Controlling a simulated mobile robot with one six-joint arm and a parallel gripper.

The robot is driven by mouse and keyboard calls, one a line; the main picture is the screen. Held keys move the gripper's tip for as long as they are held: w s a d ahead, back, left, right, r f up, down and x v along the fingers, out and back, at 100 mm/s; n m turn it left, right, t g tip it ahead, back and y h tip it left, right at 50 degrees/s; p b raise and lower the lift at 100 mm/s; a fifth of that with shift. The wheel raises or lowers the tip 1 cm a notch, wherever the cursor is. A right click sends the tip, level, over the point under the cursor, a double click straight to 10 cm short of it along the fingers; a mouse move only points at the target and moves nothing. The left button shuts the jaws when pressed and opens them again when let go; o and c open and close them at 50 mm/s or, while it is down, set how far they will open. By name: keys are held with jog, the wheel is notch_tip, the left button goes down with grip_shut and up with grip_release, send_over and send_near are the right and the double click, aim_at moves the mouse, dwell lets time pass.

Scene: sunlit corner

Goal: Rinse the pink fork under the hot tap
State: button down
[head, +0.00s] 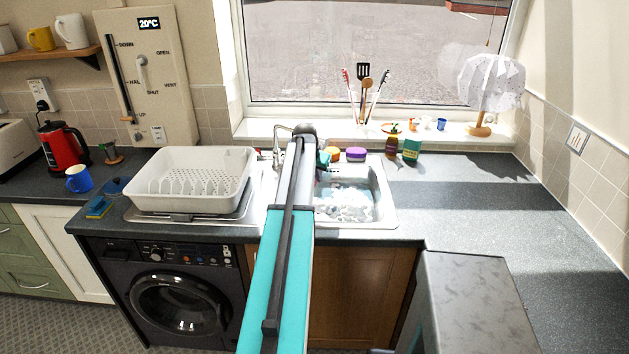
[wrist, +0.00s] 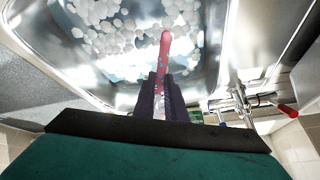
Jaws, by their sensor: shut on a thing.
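In the wrist view my gripper (wrist: 163,82) is shut on the pink fork (wrist: 165,48). A smooth pink length of the fork sticks out past the fingertips over the sink; I cannot make out its tines. The sink (head: 384,199) holds white foam, which also shows in the wrist view (wrist: 100,22). The chrome tap (wrist: 238,97) stands at the sink's edge, to the right of my gripper in the wrist view, with a red handle (wrist: 288,110).
A white dish rack (head: 195,165) stands left of the sink. A green-labelled jar (head: 411,147) and a brown bottle (head: 391,145) stand behind the sink. Utensils (head: 364,90) and a lamp (head: 490,82) stand on the sill. The right counter (head: 460,200) is clear.

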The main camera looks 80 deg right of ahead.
jog(key=shift+s+d+f, duration=0.15)
jog(key=shift+d+f, duration=0.05)
jog(key=shift+d, duration=0.55)
jog(key=shift+a, duration=0.1)
jog(key=w+a, duration=0.1)
jog(key=a, duration=0.6)
jog(key=shift+w+a, duration=0.15)
jog(key=shift+a, duration=0.25)
dwell(0.7)
dwell(1.5)
jog(key=a+r+p, duration=0.2)
jog(key=a+r, duration=0.2)
jog(key=a, duration=0.1)
jog(key=shift+w, duration=0.3)
dwell(0.5)
dwell(0.4)
